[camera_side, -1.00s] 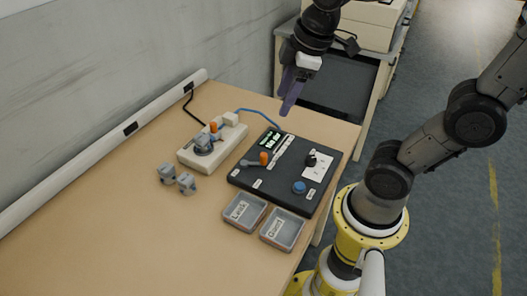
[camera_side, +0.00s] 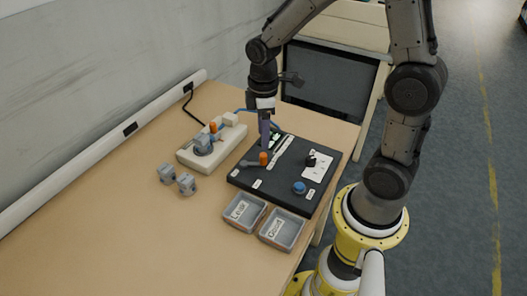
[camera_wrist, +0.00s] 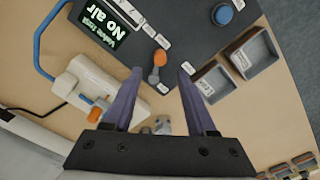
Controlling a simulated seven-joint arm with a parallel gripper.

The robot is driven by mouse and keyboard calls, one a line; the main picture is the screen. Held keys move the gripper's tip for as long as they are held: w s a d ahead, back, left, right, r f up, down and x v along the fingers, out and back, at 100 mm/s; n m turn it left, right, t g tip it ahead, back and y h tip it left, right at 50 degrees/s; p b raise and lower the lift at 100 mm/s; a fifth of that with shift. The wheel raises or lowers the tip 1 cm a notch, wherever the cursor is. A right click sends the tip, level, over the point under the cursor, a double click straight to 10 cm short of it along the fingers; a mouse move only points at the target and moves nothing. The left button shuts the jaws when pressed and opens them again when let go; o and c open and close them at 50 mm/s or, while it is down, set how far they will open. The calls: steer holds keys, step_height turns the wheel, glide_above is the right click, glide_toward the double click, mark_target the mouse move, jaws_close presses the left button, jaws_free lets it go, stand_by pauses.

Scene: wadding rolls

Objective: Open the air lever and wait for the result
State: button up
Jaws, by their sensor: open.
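The air lever (camera_side: 254,162), a grey arm with an orange knob, sits on the black panel (camera_side: 282,198). It also shows in the wrist view (camera_wrist: 160,57), between my fingertips in the picture. My gripper (camera_side: 265,148) is open, pointing down just above the orange knob; contact cannot be told. Its two purple fingers also show in the wrist view (camera_wrist: 160,70). The panel's display (camera_wrist: 119,21) reads "No air".
Two loose grey valves (camera_side: 167,173) (camera_side: 186,184) stand on the table left of the panel. Two grey trays, Leak (camera_side: 235,221) and Good (camera_side: 273,240), lie at the panel's front. The panel also bears a blue button (camera_side: 299,187) and a black knob (camera_side: 311,160).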

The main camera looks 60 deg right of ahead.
mark_target(264, 154)
step_height(264, 154, down, 7)
steer(key=shift+f, duration=0.1)
steer(key=shift+c, duration=0.4)
jaws_close()
